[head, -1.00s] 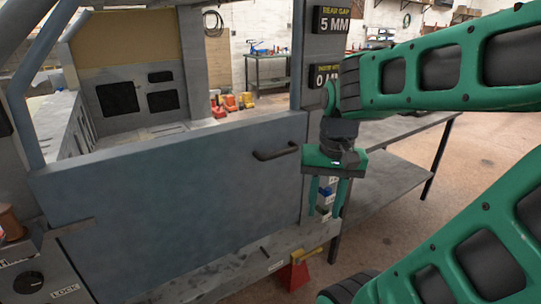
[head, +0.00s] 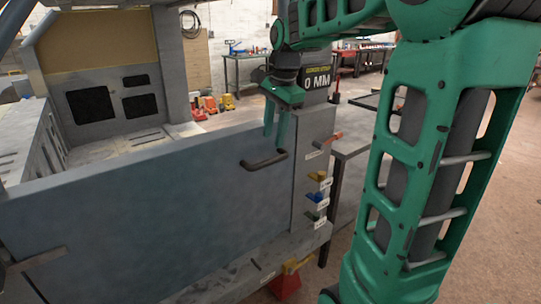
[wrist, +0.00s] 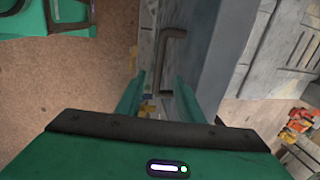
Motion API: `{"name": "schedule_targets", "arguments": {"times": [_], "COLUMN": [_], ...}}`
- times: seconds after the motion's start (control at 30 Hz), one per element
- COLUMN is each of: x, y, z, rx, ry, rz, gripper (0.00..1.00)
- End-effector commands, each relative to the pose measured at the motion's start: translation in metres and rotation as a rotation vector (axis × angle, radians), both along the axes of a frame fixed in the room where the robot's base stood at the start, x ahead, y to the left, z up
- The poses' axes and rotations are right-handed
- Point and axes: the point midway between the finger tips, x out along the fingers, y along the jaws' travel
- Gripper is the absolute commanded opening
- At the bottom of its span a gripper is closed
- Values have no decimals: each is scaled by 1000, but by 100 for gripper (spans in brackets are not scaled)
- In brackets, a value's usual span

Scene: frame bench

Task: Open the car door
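The car door (head: 140,215) is a blue-grey panel in the head view; its right edge sits against the grey post (head: 313,180), and it looks closed. A dark bar handle (head: 264,160) is fixed near its upper right corner. My gripper (head: 275,140) points down just above the handle, with its two green fingers apart and nothing between them that I can see held. In the wrist view the handle (wrist: 165,60) shows beyond the open fingers (wrist: 158,95), roughly in the gap between them. Whether the fingers touch the handle is not clear.
The post carries several coloured tabs and labels, with a red-orange peg (head: 328,140) sticking out. A grey table (head: 350,142) stands to the right of the post. A red stand (head: 285,284) is on the floor below. The floor at the right is open.

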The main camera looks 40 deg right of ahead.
Motion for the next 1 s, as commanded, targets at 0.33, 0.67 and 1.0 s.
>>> {"name": "schedule_targets", "arguments": {"times": [0.33, 0.67, 1.0], "x": [11, 15, 15], "y": [3, 3, 3], "z": [-59, -78, -78], "rx": [0, -1, -1], "ry": [3, 0, 0], "rz": [4, 5, 5], "gripper": [34, 34, 5]}}
